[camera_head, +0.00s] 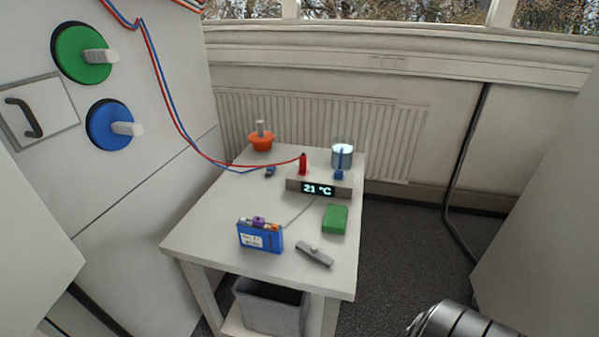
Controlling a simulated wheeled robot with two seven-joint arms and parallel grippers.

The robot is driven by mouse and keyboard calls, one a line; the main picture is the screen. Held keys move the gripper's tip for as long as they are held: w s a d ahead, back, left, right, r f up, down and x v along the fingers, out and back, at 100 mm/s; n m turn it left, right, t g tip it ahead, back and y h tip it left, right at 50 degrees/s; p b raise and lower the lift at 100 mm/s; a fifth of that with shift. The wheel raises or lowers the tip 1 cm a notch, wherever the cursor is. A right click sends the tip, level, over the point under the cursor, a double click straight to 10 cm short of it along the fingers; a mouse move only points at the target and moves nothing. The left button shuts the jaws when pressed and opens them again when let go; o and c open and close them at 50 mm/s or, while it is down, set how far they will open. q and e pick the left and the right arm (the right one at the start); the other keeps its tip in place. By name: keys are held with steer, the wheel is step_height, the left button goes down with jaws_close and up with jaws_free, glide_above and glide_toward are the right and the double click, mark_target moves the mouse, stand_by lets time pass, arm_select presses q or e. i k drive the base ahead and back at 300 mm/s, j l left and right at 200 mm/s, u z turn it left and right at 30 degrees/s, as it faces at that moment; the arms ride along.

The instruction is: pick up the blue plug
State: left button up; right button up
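The blue plug (270,172) is a small dark blue piece at the end of a blue wire. It lies on the white table (215,215) toward the back, left of the grey display box (295,185) that reads 21 °C. A red plug (303,164) on a red wire stands upright at the left end of that box. A blue upright piece (339,174) is at the box's right end. Neither of my grippers is in view; only a silver part of my own arm shows at the bottom right.
A blue battery pack (260,238), a grey bar-shaped piece (314,255) and a green block (335,219) lie toward the table's front. A grey bin (270,308) is underneath. Wires hang from the left cabinet.

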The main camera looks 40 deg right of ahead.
mark_target(271, 170)
steer(key=z, duration=1.6)
steer(key=i+l+u, duration=0.1)
steer(key=l+u, duration=0.2)
steer(key=u, duration=0.15)
steer(key=l+u, duration=0.25)
steer(key=u, duration=0.2)
steer(key=l+u, duration=0.3)
steer(key=u, duration=0.2)
steer(key=l+u, duration=0.3)
steer(key=u, duration=0.15)
steer(key=l, duration=0.5)
steer(key=i+l, duration=0.15)
steer(key=l, duration=0.9)
steer(key=i, duration=0.1)
